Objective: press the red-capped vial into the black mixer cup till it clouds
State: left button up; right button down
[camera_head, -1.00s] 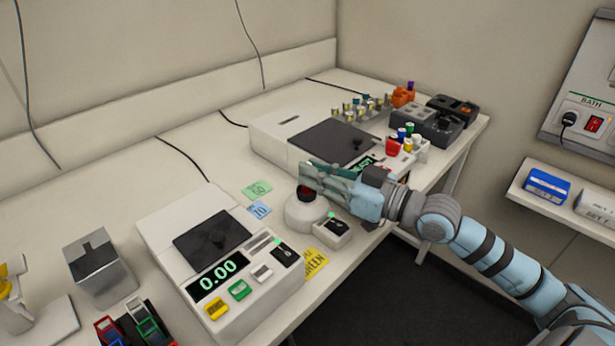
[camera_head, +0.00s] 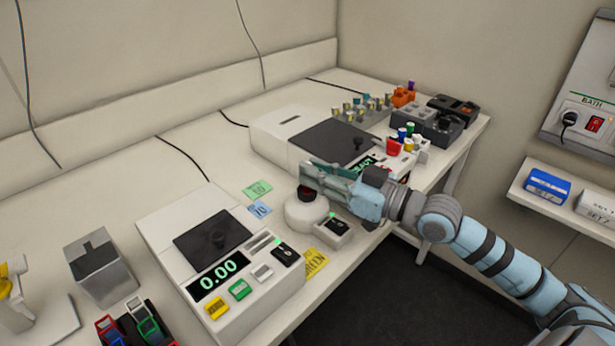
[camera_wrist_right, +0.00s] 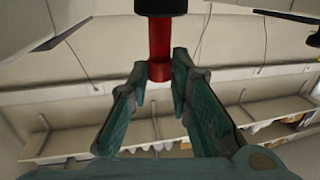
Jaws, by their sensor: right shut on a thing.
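The black mixer cup (camera_head: 307,196) sits on top of a round white mixer base (camera_head: 304,214) near the front of the bench. My right gripper (camera_head: 304,175) is right above the cup, shut on the red-capped vial. In the wrist view a red cylinder (camera_wrist_right: 160,45), part of the vial, lies between the fingertips (camera_wrist_right: 158,72). Its other end meets a black round part (camera_wrist_right: 160,7), which looks like the cup. The fingers hide most of the vial in the head view, so I cannot tell how deep it sits or whether its contents are cloudy. My left gripper is out of view.
A small switch box (camera_head: 334,230) with a green light stands beside the mixer. A balance (camera_head: 218,262) reading 0.00 stands to the left. A larger white device (camera_head: 275,135) and several coloured caps (camera_head: 405,138) are behind my gripper. The bench front edge is close.

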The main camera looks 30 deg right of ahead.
dwell(0.3)
notch_tip(320, 180, up, 7)
jog(key=p, duration=0.6)
jog(key=shift+f, duration=0.1)
dwell(0.4)
